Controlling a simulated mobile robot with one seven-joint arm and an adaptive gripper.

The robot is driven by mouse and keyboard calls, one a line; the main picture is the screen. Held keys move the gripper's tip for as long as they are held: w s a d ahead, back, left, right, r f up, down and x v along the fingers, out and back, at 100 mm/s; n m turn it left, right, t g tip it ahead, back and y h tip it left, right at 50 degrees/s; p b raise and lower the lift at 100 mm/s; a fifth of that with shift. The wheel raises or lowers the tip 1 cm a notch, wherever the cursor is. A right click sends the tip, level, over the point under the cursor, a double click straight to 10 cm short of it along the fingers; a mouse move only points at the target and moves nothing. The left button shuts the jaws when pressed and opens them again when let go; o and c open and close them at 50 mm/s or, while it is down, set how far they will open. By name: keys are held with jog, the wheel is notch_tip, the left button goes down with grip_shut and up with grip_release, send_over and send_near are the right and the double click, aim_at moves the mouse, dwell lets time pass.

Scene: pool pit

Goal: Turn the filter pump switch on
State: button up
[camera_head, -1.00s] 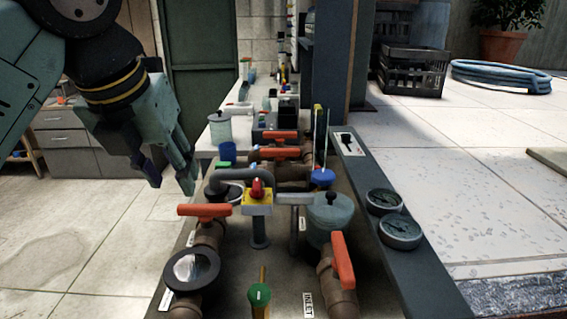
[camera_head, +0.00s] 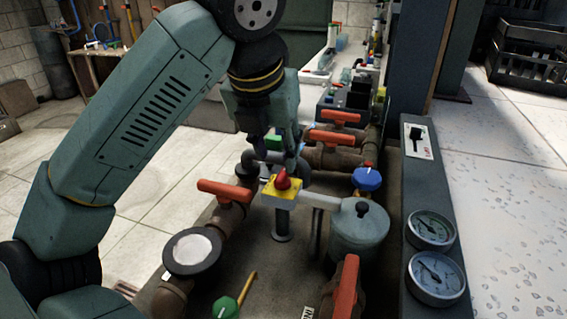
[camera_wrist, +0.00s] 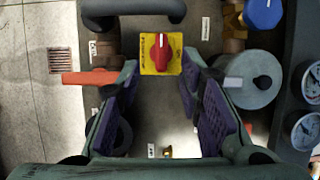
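A red rotary knob on a yellow plate (camera_head: 282,188) sits on a grey post among the pipes; it looks like the pump switch. In the wrist view the red knob (camera_wrist: 160,52) is just beyond my fingertips, its pale pointer mark toward the top of the picture. My gripper (camera_head: 276,158) points down just behind and above the knob in the head view. In the wrist view my gripper (camera_wrist: 161,72) is open, with one finger on each side of the line to the knob and nothing between them. I see no contact with the knob.
Orange-handled valves (camera_head: 226,190) stand around the post, with a grey lidded canister (camera_head: 359,232) to its right. A blue cap (camera_head: 367,179) is behind that. Two gauges (camera_head: 437,278) and a black lever switch (camera_head: 415,137) are on the right ledge. A grey pipe (camera_wrist: 135,8) crosses beyond the knob.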

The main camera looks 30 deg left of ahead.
aim_at(282, 173)
jog(key=p+x, duration=0.1)
jog(key=x, duration=0.4)
jog(key=shift+w+f, duration=0.2)
jog(key=shift+f, duration=0.15)
jog(key=shift+c, duration=0.3)
grip_shut()
